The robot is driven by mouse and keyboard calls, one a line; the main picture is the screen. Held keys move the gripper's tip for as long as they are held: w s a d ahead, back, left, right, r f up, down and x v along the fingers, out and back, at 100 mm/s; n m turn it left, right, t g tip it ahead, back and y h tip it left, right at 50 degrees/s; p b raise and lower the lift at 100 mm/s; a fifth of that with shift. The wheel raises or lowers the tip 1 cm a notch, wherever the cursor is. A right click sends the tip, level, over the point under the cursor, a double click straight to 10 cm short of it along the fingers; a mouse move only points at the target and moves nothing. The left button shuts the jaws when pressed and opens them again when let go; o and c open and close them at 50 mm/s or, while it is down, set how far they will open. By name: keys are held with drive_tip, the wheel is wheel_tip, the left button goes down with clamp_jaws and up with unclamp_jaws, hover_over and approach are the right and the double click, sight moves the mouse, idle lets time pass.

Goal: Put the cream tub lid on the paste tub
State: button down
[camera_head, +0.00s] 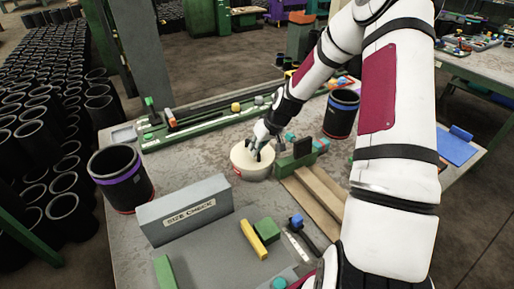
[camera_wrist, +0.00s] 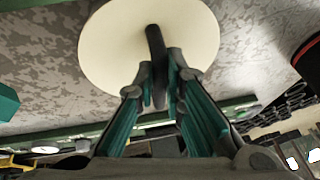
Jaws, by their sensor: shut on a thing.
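The cream tub lid (camera_wrist: 112,40) is a round pale disc with a dark upright grip in its middle. My gripper (camera_wrist: 160,78) is shut on that grip, one finger on each side. In the head view my gripper (camera_head: 260,146) reaches down onto the lid (camera_head: 243,155) from above. The paste tub (camera_head: 250,176) is a short pale tub with a small red mark, directly under the lid. I cannot tell whether the lid rests fully on its rim. In the wrist view the lid hides the tub.
A black sleeve with a purple band (camera_head: 122,190) stands left, and one with a blue band (camera_head: 341,118) stands back right. The grey size-check block (camera_head: 184,212) is in front. A dark block on a green base (camera_head: 297,158) stands close right of the tub.

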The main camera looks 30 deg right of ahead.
drive_tip(key=c, duration=1.7)
unclamp_jaws()
drive_tip(key=shift+o, duration=0.2)
drive_tip(key=v, duration=1.1)
drive_tip(key=s+a+r+n+g+h, duration=0.1)
drive_tip(key=s+a+r+h, duration=0.1)
drive_tip(key=s+a+r, duration=0.45)
drive_tip(key=s+a+r+t, duration=0.1)
drive_tip(key=s+a+r, duration=0.4)
drive_tip(key=s+r, duration=0.3)
drive_tip(key=s+a+r, duration=0.6)
drive_tip(key=s+r, duration=0.1)
drive_tip(key=s, duration=0.5)
drive_tip(key=shift+s+a+r+m+t+p, duration=0.2)
drive_tip(key=shift+a+r+m+t+p, duration=0.1)
drive_tip(key=shift+r+t+p, duration=0.1)
